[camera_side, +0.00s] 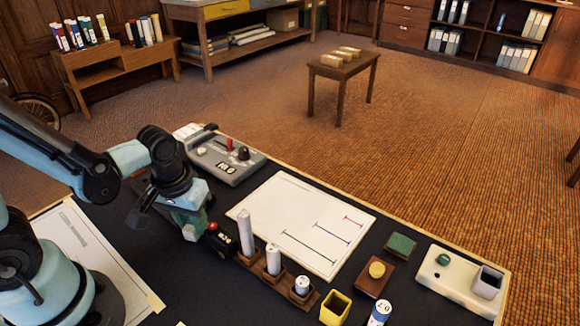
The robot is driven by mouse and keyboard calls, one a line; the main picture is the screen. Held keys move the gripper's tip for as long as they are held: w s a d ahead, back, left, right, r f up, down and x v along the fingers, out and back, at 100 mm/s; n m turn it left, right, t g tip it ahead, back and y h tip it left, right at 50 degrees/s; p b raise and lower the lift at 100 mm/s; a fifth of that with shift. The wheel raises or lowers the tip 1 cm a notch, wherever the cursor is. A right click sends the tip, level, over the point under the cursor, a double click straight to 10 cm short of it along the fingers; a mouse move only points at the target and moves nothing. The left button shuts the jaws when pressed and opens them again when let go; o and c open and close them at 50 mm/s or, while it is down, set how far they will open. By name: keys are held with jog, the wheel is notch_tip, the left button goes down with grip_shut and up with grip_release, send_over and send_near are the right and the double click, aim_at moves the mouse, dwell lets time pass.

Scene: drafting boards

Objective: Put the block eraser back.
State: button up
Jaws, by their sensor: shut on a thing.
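My gripper (190,228) is low over the dark board at the left of the wooden rack, shut on a small pale block (190,233). The block is mostly hidden by the fingers, and I cannot tell for sure that it is the block eraser. A dark piece with a red knob (213,227) stands close to the right of the gripper; I cannot tell if they touch. A green block (401,245) lies flat at the right, clear of my gripper.
A rack (268,277) holds white cylinders. A paper sheet (270,205) lies behind it. A grey device (225,158) stands at the back left. At right are a yellow cup (336,309), a brown block with yellow knob (374,285) and a cream tray (440,281).

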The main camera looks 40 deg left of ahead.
aim_at(189, 229)
jog(key=o, duration=0.7)
jog(key=shift+f, duration=0.1)
jog(key=shift+c, duration=0.2)
jog(key=shift+s+r, duration=0.65)
jog(key=shift+r, duration=5.35)
jog(key=shift+w+r+m+t+h, duration=0.1)
jog(key=shift+w+r+m+t, duration=0.05)
jog(key=shift+w+m+t, duration=0.75)
jog(key=shift+w+r+m+t+h, duration=0.1)
jog(key=shift+w+r+m+t, duration=0.1)
jog(key=shift+w+m+t, duration=0.7)
jog(key=shift+w+r+m+t+h, duration=0.15)
jog(key=shift+w+m+t, duration=0.25)
jog(key=shift+w+t, duration=0.55)
jog(key=shift+s+t, duration=0.25)
